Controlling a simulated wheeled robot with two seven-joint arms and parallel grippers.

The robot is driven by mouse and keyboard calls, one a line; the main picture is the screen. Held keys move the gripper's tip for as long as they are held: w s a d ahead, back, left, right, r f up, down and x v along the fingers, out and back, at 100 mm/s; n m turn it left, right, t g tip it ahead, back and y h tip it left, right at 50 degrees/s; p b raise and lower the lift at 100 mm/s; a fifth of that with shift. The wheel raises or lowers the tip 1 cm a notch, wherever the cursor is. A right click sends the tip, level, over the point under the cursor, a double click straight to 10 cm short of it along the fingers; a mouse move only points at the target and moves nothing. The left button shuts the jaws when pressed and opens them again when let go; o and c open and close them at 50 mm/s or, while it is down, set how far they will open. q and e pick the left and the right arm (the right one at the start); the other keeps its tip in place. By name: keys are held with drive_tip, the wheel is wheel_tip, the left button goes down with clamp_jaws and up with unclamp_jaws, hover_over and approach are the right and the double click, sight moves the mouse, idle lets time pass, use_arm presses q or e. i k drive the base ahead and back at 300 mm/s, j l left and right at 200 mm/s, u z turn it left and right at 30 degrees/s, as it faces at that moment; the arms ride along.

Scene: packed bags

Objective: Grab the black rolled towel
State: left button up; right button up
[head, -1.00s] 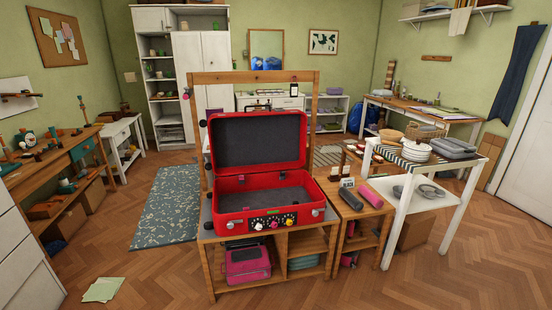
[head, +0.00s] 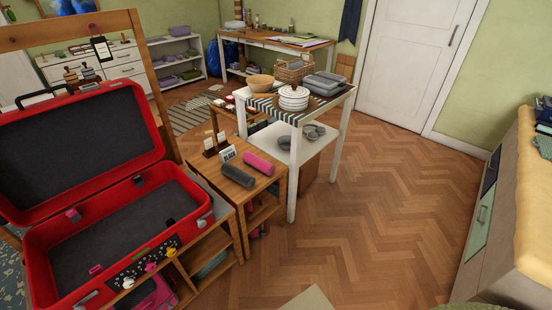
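A dark grey, near-black rolled towel (head: 238,175) lies on the small wooden side table (head: 272,181) in the head view. A pink rolled towel (head: 259,163) lies just to its right and behind it, close beside it. Neither of my grippers is in view.
A white table (head: 342,97) behind holds stacked plates (head: 294,98), folded grey cloths (head: 325,82), a bowl (head: 260,83) and a basket (head: 294,69). A cabinet (head: 508,205) stands at the right edge. The wooden floor (head: 390,220) between is clear.

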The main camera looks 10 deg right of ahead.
sight(239, 176)
drive_tip(key=i+l+u, duration=0.3)
drive_tip(key=i+l, duration=0.25)
drive_tip(key=i+l+u, duration=0.25)
drive_tip(key=i+l, duration=0.35)
drive_tip(key=l, duration=0.15)
